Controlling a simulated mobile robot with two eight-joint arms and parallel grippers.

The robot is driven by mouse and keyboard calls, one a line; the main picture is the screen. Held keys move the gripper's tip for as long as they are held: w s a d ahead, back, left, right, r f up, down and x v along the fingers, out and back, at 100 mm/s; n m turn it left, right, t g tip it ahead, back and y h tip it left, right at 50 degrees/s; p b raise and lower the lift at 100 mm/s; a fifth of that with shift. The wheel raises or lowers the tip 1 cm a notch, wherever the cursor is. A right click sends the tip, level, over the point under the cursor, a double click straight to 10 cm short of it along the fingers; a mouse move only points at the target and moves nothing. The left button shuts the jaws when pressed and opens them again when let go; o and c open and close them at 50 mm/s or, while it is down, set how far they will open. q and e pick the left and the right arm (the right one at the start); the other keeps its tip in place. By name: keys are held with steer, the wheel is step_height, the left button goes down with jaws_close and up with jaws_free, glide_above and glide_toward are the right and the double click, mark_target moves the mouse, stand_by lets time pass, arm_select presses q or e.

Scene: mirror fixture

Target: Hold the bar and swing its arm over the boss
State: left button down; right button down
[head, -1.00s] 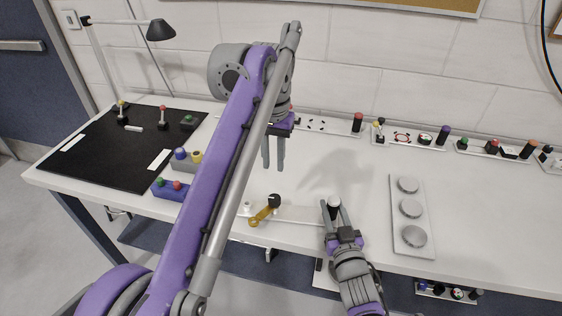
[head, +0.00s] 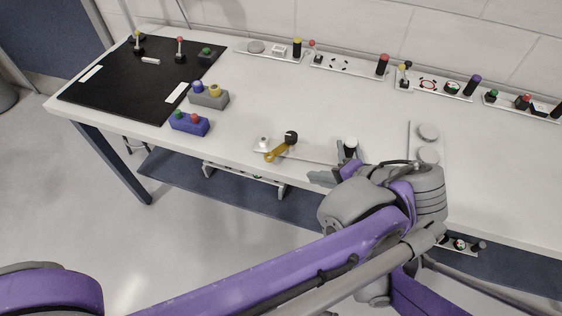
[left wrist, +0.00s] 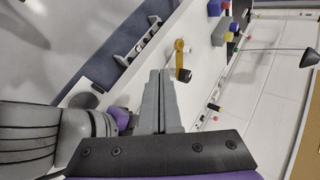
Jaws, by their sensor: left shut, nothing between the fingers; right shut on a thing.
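The pale bar (head: 318,153) lies along the front of the white table, with a white-topped black post (head: 350,146) at its right end. A yellow arm (head: 276,151) runs from a black knob (head: 291,137) towards the lower left. The white boss (head: 263,142) stands beside the arm's free end, apart from it. My right gripper (head: 347,154) is shut on the post, its body mostly hidden behind my left wrist. My left gripper (head: 318,178) is shut and empty at the table's front edge. In the left wrist view, its fingers (left wrist: 160,72) point towards the yellow arm (left wrist: 179,47).
A grey block (head: 208,97) and a blue block (head: 189,124) with coloured buttons stand left of the bar. A black mat (head: 130,95) covers the table's left end. A plate with grey discs (head: 428,132) is to the right. The table's middle is clear.

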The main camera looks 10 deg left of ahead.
mark_target(268, 159)
stand_by(0.3)
arm_select(q)
steer(key=x, duration=1)
steer(key=shift+w+a+f, duration=0.1)
steer(key=shift+w+a, duration=0.55)
steer(key=shift+a, duration=0.25)
steer(key=shift+w+a, duration=0.55)
steer(key=shift+a, duration=0.2)
steer(key=shift+a, duration=0.15)
steer(key=a+m+t+h, duration=0.1)
steer(key=a+m+t, duration=0.1)
steer(key=m, duration=0.1)
steer(key=shift+w+a+h, duration=0.2)
steer(key=shift+a+h, duration=0.1)
steer(key=shift+h, duration=0.1)
steer(key=a+m+h, duration=0.1)
steer(key=m, duration=0.1)
steer(key=w+a+m+t+h, duration=0.1)
steer(key=shift+w+a+m+t+h, duration=0.2)
steer(key=shift+m+t+h, duration=0.1)
steer(key=shift+m, duration=0.1)
steer(key=shift+w+a, duration=0.45)
steer(key=shift+w, duration=0.2)
steer(key=shift+w+a, duration=0.4)
steer(key=shift+w, duration=0.25)
steer(key=shift+a, duration=0.1)
